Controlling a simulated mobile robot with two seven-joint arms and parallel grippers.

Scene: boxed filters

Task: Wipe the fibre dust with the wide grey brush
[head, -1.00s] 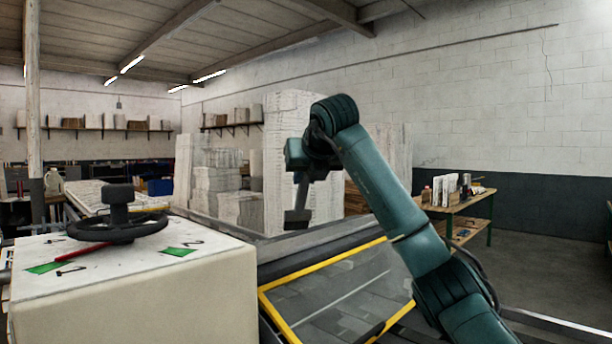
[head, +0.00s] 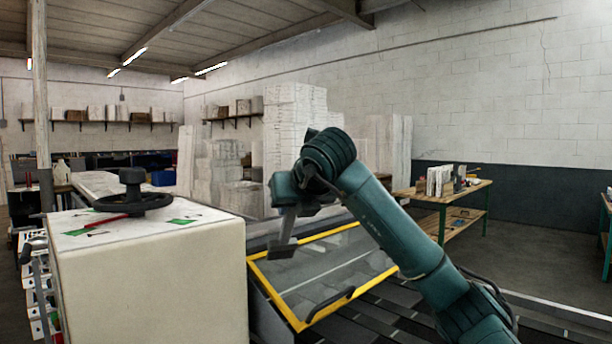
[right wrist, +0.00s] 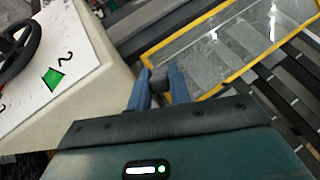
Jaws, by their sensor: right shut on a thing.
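My right gripper (head: 285,236) is shut on a dark grey block-shaped thing (head: 282,251), which looks like the brush. It hangs in front of a clear panel with a yellow frame (head: 312,326). In the right wrist view, the two blue fingers (right wrist: 160,86) have the dark piece between them, beside the panel's yellow edge (right wrist: 195,25). I cannot tell whether the piece touches anything. A flat grey patch shows through or on the panel; I cannot tell which. I cannot make out the fibre dust for certain. My left gripper is not in view.
A pale machine cabinet (head: 150,285) stands at left, with a black handwheel (head: 132,195), a red stick and green marks on top. Dark slats lie around the panel. A wooden workbench (head: 435,198) is at right. White stacks (head: 295,130) stand behind.

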